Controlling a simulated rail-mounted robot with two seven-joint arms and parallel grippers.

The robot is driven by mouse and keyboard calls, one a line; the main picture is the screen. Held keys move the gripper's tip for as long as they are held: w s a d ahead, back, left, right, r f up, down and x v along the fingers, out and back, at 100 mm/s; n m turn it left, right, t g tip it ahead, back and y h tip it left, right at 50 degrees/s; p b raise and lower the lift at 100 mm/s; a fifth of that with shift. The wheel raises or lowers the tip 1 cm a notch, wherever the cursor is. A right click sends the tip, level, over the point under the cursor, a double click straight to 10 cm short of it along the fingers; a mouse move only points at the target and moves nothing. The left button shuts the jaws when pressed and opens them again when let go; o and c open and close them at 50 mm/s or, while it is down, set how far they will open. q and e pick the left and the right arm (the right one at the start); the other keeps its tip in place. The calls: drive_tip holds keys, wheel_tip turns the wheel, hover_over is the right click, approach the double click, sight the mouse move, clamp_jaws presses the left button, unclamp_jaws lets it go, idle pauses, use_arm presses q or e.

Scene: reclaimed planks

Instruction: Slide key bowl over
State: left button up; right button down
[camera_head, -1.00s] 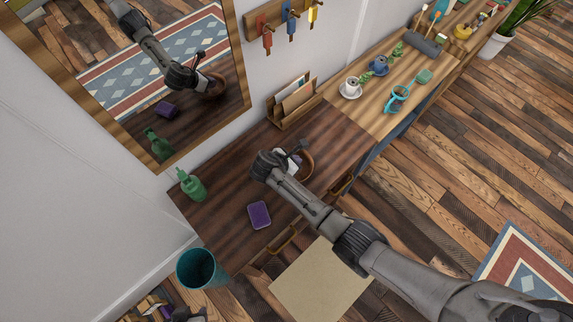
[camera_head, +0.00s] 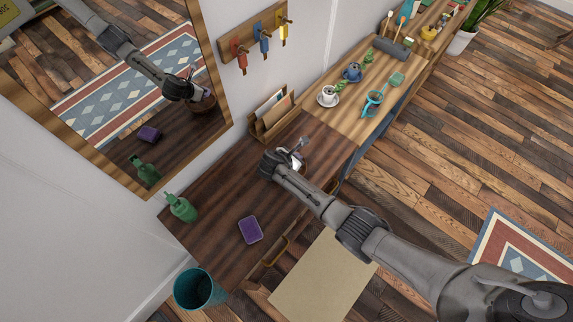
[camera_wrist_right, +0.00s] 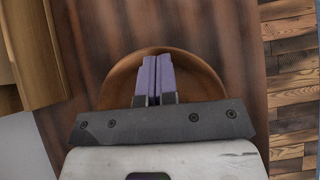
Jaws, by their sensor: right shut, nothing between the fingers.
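The key bowl is a round brown wooden bowl (camera_wrist_right: 203,75) on the dark plank top. In the right wrist view my right gripper (camera_wrist_right: 153,62) is over the bowl, its two purple-grey fingertips together with nothing between them. The gripper hides the bowl's near part, and I cannot tell whether the fingers touch it. In the head view my right gripper (camera_head: 301,146) is at the table's middle, and my arm hides most of the bowl. My left gripper is not in view.
A letter holder (camera_head: 272,118) stands at the wall beyond the gripper. A purple block (camera_head: 250,230) and green bottle (camera_head: 181,208) are on the near left part. A cup on a saucer (camera_head: 328,96) and a teal strainer (camera_head: 373,102) stand on the lighter top beyond.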

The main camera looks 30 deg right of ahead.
drive_tip(key=w+d, duration=0.1)
drive_tip(key=d, duration=0.2)
drive_tip(key=w+d, duration=0.1)
drive_tip(key=d, duration=0.3)
drive_tip(key=w+d, duration=0.1)
drive_tip(key=d, duration=0.2)
drive_tip(key=shift+w+d, duration=0.25)
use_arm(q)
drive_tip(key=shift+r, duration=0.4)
use_arm(e)
drive_tip(key=shift+a+r, duration=0.25)
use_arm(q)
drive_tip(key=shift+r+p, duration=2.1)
use_arm(e)
drive_tip(key=v, duration=1.3)
